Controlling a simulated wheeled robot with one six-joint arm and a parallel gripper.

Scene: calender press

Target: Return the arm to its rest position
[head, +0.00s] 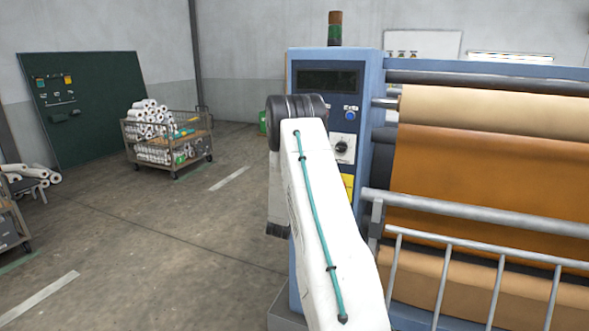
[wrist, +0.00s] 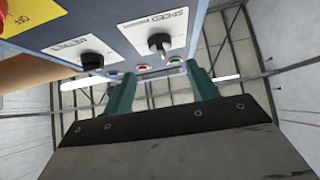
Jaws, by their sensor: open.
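My gripper (wrist: 162,80) shows in the wrist view with its two green fingers apart and nothing between them. The fingers point up towards the control panel (wrist: 130,45), which appears upside down there. A dial marked SPEED (wrist: 160,42) is just beyond the fingertips, with no clear contact visible. In the head view my white arm (head: 318,215) is raised in front of the blue control cabinet (head: 368,90) and hides part of it. My gripper is hidden in the head view.
The calender's orange roll (head: 480,175) and metal guard rail (head: 480,225) stand right of my arm. A wire cart of white rolls (head: 165,140) stands at back left, near a dark green board (head: 90,120).

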